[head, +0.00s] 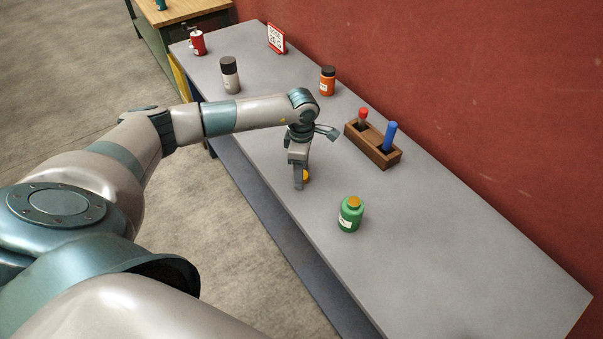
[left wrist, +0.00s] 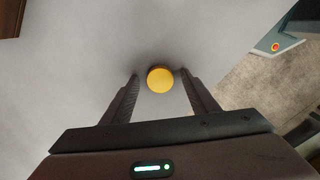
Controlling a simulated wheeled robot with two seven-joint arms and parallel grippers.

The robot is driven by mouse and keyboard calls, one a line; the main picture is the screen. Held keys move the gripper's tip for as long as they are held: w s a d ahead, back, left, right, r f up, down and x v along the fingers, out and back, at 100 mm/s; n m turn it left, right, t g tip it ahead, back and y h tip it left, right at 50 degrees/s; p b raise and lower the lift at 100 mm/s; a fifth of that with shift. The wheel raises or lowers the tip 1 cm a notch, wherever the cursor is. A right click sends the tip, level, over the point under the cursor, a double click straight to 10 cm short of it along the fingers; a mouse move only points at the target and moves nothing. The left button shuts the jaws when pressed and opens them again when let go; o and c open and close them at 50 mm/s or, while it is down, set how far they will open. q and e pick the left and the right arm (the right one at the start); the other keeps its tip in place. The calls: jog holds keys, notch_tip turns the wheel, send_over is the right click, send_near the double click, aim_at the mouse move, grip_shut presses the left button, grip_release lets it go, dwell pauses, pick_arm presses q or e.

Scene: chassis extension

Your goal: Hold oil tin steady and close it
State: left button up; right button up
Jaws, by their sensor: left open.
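A green tin (head: 350,216) with a white label and a yellow-gold top stands upright on the grey table. My left gripper (head: 299,181) points down over the table, left of and behind the tin and apart from it. A small round yellow cap (head: 306,175) is low at its fingertips, partly hidden by them in the head view. In the left wrist view the yellow cap (left wrist: 160,78) lies between the tips of my open left gripper (left wrist: 160,86), with gaps on both sides. My right gripper is not in view.
A wooden holder (head: 372,146) with red and blue-handled tools stands behind the tin. An orange jar (head: 327,81), a grey bottle (head: 229,75), a red bottle (head: 197,42) and a sign (head: 276,38) stand farther back. The table's near right is clear.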

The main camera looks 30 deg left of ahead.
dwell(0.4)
pick_arm(q)
jog(key=c, duration=1.1)
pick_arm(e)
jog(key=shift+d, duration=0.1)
pick_arm(q)
jog(key=shift+r, duration=0.1)
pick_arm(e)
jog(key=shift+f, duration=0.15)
pick_arm(q)
jog(key=shift+r+b, duration=0.5)
jog(key=shift+b, duration=0.05)
notch_tip(320, 180, up, 2)
jog(key=shift+r+b, duration=0.2)
jog(key=shift+b, duration=0.5)
pick_arm(e)
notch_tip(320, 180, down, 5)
jog(key=b, duration=0.3)
pick_arm(q)
jog(key=s+d+r, duration=0.3)
jog(key=d+r, duration=0.4)
jog(key=d, duration=0.4)
jog(key=shift+d+r+b, duration=0.2)
jog(key=shift+b, duration=0.25)
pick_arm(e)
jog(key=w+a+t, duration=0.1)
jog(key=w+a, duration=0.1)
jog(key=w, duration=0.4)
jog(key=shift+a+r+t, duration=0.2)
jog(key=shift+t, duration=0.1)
